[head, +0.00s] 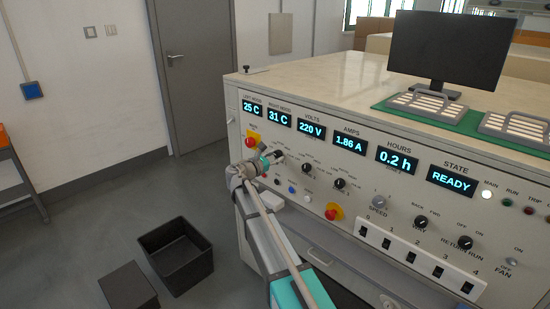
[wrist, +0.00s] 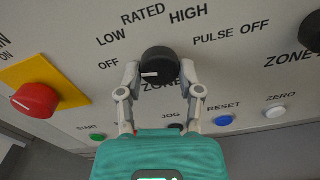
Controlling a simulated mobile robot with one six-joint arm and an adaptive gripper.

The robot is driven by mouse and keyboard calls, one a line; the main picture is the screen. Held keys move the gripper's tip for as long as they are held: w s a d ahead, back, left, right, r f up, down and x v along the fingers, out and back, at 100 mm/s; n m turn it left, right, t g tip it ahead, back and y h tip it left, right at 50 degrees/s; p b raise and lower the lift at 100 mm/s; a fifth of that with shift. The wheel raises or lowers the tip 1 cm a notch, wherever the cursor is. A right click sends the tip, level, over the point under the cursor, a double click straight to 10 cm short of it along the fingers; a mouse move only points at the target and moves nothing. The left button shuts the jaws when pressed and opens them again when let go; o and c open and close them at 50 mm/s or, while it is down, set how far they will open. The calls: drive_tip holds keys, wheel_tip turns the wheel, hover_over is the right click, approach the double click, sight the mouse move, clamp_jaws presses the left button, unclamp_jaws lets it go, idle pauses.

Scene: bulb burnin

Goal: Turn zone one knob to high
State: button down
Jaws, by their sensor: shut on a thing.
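The zone knob (wrist: 160,62) is round and black, in the middle of the wrist view. OFF, LOW, RATED and HIGH are printed around its left and top. Its white mark lies on the left part of its face, on the OFF side. The "ZONE" label below it is partly covered by my gripper, so its number cannot be read. My gripper (wrist: 161,74) is shut on this knob, one finger on the left and one on the right. In the head view my gripper (head: 274,158) reaches the left part of the panel and hides most of the knob.
Blue (wrist: 223,120) and white (wrist: 275,112) buttons are at lower right. Another black knob (wrist: 312,32) is at the right edge. In the head view the state display (head: 450,180) reads READY.

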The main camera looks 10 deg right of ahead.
drive_tip(key=shift+m, duration=0.3)
drive_tip(key=m, duration=1.1)
drive_tip(key=shift+w+r+m, duration=0.1)
drive_tip(key=shift+r+m, duration=0.05)
drive_tip(key=shift+m, duration=0.15)
drive_tip(key=m, duration=1.1)
drive_tip(key=shift+r+m, duration=0.15)
drive_tip(key=shift+m, duration=0.15)
drive_tip(key=shift+c, duration=1.3)
unclamp_jaws()
